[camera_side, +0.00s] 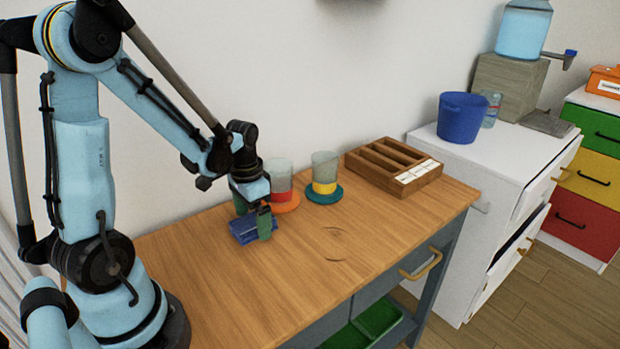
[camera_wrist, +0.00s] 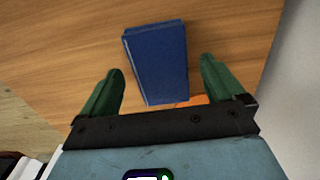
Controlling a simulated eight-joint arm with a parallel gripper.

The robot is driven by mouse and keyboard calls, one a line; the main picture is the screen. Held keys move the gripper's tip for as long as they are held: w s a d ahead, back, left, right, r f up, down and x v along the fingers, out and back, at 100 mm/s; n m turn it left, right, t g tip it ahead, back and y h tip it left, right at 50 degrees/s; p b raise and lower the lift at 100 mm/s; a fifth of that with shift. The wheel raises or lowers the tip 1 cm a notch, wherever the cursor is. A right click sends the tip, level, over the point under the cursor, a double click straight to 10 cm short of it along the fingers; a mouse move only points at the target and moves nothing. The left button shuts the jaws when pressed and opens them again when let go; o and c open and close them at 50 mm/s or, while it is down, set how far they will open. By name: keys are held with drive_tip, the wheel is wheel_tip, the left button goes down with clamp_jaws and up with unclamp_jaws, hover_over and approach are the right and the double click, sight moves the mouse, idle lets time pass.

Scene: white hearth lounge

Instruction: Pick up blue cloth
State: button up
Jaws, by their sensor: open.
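The blue cloth (camera_side: 243,229) lies folded on the wooden table, below my gripper. In the wrist view the cloth (camera_wrist: 158,62) is a dark blue folded rectangle, lying between and partly beyond the two green fingers. My gripper (camera_side: 252,218) is low over the table with its fingers apart. In the wrist view the gripper (camera_wrist: 160,85) is open, with bare wood showing between each finger and the cloth. The near end of the cloth is close to the gripper's dark crossbar. Whether the fingertips touch the table is hard to tell.
A glass (camera_side: 278,175) on an orange coaster (camera_side: 287,205) stands right beside my gripper. Another glass (camera_side: 324,168) stands on a teal coaster (camera_side: 337,197). A wooden compartment box (camera_side: 385,178) is at the table's back right. The front middle of the table (camera_side: 290,270) is clear.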

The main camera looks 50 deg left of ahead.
sight(253, 221)
drive_tip(key=shift+f, duration=0.1)
drive_tip(key=c, duration=1.2)
drive_tip(key=shift+c, duration=0.2)
drive_tip(key=shift+r, duration=0.6)
wheel_tip(253, 221, up, 3)
drive_tip(key=shift+d+r, duration=0.15)
drive_tip(key=s+d+r, duration=0.1)
drive_tip(key=d+r, duration=0.5)
drive_tip(key=d, duration=0.5)
drive_tip(key=shift+s+d+r, duration=0.15)
drive_tip(key=shift+r, duration=0.15)
